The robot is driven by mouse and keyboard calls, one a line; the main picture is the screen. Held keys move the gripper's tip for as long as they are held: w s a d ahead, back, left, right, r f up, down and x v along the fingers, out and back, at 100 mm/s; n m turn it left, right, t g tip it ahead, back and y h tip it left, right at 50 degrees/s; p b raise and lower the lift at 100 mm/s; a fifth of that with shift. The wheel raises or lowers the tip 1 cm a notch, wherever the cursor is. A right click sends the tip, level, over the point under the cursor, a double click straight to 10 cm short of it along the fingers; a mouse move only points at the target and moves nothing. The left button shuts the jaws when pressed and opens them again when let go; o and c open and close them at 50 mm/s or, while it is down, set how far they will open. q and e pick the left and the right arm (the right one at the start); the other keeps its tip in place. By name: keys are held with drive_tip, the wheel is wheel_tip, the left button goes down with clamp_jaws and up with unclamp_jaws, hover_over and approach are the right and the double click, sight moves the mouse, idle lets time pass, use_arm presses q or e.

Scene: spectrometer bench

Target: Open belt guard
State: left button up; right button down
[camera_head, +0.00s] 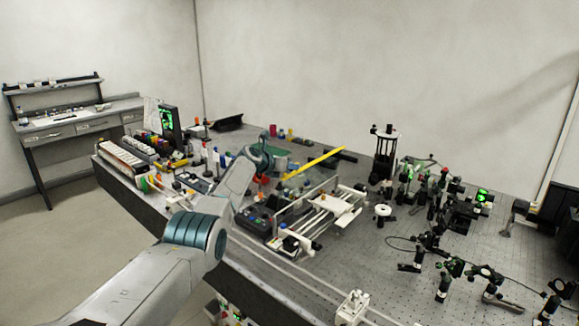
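A long yellow bar (318,161), which may be the belt guard, slants up to the right in the middle of the bench; I cannot tell for certain that it is the guard. Its lower left end lies close to my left wrist. My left arm comes in from the lower left and reaches over the bench. My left gripper (268,168) is near the lower end of the bar, small and partly hidden by its own wrist. I cannot tell whether its fingers touch anything. My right gripper is out of view.
A white railed stage (325,212) stands right of my arm, with a dark box (257,220) beside it. Racks and bottles crowd the bench's left end. Optical posts (437,192) fill the right side. Bare bench (345,262) shows at the front.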

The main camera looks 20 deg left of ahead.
use_arm(q)
drive_tip(key=shift+o, duration=0.4)
drive_tip(key=shift+w, duration=0.1)
drive_tip(key=shift+r, duration=0.1)
